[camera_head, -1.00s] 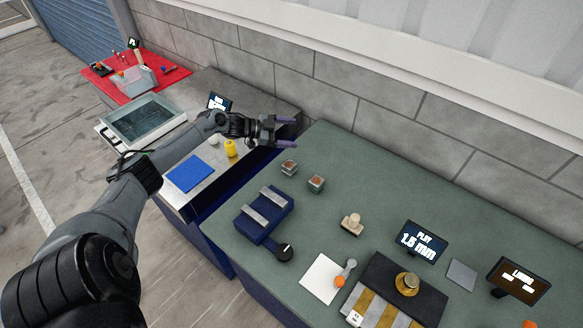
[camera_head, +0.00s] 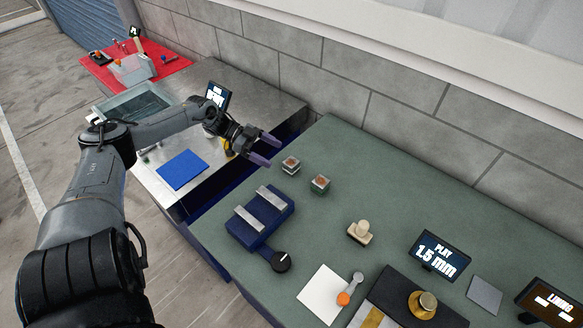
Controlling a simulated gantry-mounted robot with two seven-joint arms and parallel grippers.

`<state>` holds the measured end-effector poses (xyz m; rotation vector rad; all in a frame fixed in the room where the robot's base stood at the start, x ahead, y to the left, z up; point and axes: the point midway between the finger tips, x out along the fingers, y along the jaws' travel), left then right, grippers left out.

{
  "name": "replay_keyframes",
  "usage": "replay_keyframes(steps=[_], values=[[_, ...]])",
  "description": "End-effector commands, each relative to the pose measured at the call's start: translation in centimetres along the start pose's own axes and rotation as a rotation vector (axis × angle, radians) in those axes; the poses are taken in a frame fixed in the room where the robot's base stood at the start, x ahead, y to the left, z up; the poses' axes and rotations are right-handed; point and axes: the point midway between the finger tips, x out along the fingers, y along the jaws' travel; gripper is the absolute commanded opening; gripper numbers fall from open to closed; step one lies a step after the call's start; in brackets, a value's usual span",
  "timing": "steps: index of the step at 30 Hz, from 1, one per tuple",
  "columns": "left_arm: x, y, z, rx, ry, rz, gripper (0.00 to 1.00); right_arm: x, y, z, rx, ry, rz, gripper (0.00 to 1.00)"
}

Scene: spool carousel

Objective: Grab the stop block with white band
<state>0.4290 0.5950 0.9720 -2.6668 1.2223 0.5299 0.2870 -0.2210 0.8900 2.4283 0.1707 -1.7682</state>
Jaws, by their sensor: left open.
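Two small stop blocks with brown tops stand on the green table. The left one, with a pale band that looks white, is the stop block with white band (camera_head: 290,166). The other stop block (camera_head: 319,184), just to its right and nearer, has a greenish band. My left gripper (camera_head: 267,148) is open and empty, its two purple fingers pointing right. In the picture it is up and left of the white-banded block, apart from it. My right gripper is not in view.
A blue fixture (camera_head: 261,217) with two metal bars and a black knob (camera_head: 281,261) stands in front of the blocks. A beige stamp-like piece (camera_head: 360,232) and a display (camera_head: 439,256) are to the right. The green table behind the blocks is clear.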

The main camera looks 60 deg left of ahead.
Motion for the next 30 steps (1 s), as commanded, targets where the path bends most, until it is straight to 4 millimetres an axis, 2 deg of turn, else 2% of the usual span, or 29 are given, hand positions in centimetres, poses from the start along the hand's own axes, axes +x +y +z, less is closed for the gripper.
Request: replay_keyframes(steps=[7,15,18,27,30], values=[[1.5,-0.1,-0.1,0.003,0.001,-0.001,0.87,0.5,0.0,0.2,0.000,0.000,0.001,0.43],[4.9,-0.4,-0.3,0.002,0.002,-0.001,0.87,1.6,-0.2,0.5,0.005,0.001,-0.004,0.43],[5.5,-0.4,-0.4,0.002,0.001,-0.002,0.87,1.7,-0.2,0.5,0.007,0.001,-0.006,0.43],[5.8,-0.4,-0.5,0.001,-0.001,-0.002,0.87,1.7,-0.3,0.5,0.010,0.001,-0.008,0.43],[5.8,-0.4,-0.4,0.001,-0.001,-0.002,0.72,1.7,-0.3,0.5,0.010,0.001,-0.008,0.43]])
